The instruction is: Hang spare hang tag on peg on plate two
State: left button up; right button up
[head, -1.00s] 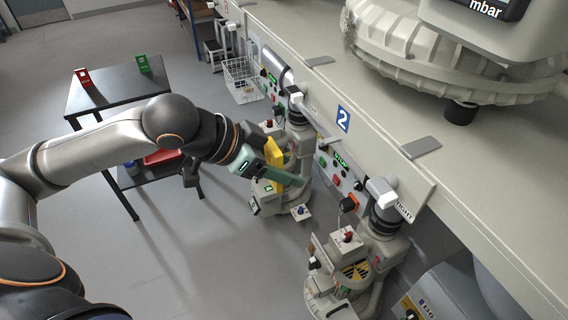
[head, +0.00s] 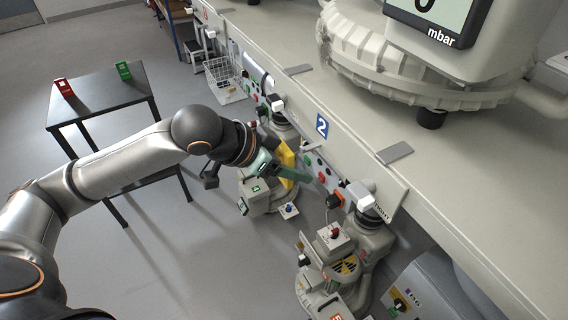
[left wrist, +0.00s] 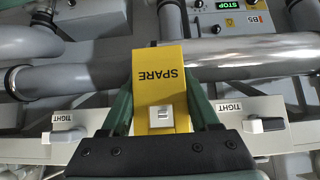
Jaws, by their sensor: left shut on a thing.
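The yellow spare hang tag (left wrist: 157,85) fills the middle of the left wrist view, its word SPARE upside down. My left gripper (left wrist: 160,112) is shut on it, with a green finger on each side. In the head view the left gripper (head: 280,170) holds the tag (head: 287,157) in front of the panel below the bench edge. The blue plate two (head: 322,126) is on the bench's front edge, to the right of and above the gripper. I cannot make out a free peg on it. My right gripper is not in view.
Two blower units, one near the gripper (head: 258,190) and one nearer (head: 343,258), stand below the bench edge (head: 360,165). White levers marked TIGHT (left wrist: 262,125) flank the tag. A dark table (head: 105,98) with a red and a green tag stands at left. Grey floor is open between.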

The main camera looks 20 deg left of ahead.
pick_arm(q)
jog(key=w+d, duration=0.2)
jog(key=w, duration=0.1)
jog(key=w+d, duration=0.1)
jog(key=shift+w+d+f, duration=0.25)
jog(key=shift+d+f, duration=0.05)
jog(key=shift+f, duration=0.1)
dwell(0.4)
dwell(0.5)
jog(key=o, duration=1.4)
